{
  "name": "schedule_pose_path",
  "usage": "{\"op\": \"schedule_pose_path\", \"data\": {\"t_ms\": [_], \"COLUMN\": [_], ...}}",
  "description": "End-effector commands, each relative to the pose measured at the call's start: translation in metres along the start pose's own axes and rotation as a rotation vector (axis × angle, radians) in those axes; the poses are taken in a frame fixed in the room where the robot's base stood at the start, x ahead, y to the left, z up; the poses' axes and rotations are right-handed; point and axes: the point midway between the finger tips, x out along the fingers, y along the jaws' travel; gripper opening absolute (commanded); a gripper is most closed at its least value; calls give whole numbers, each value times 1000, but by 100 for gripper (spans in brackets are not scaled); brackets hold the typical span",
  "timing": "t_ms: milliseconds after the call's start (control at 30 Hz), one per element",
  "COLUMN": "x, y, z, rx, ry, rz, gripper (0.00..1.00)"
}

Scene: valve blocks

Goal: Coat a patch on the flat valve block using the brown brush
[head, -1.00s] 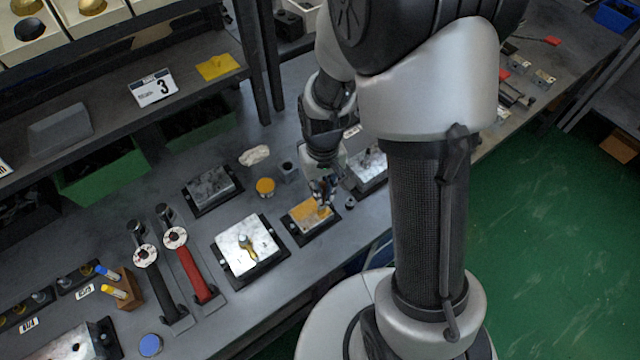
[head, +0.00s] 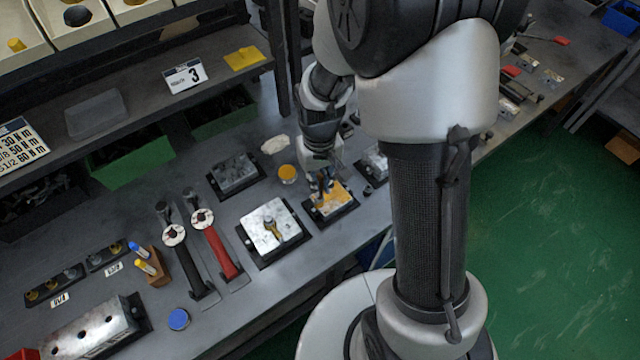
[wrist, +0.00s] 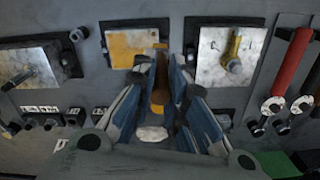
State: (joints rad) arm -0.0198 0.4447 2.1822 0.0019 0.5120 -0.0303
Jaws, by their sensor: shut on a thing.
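The flat valve block (head: 336,196) lies on the bench with an orange coat over much of its pale top. In the wrist view the block (wrist: 125,45) is orange with a paler area along its edge. My gripper (head: 322,188) is over the block's left part in the head view. In the wrist view my gripper (wrist: 160,72) is shut on the brown brush (wrist: 159,92), which points toward the block. I cannot tell whether the bristles touch the surface. A pot with an orange top (head: 287,173) stands behind the block.
A pale block with a brass valve (head: 270,228) sits left of the coated block. A grey block (head: 238,172) and a white cloth (head: 274,145) lie farther back. Red-handled (head: 222,253) and black-handled (head: 188,265) tools lie at left. Another block (head: 376,162) stands close at right.

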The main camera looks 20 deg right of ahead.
Motion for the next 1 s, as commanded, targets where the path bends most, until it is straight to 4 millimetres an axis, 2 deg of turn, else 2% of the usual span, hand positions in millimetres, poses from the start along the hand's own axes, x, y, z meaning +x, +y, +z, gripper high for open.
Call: {"op": "schedule_pose_path", "data": {"t_ms": [33, 533, 1000], "x": [-7, -51, -54], "y": [0, 0, 0], "z": [0, -8, -9], "rx": [0, 0, 0], "ry": [-3, -2, -3], "rz": [0, 0, 0], "gripper": [0, 0, 0]}}
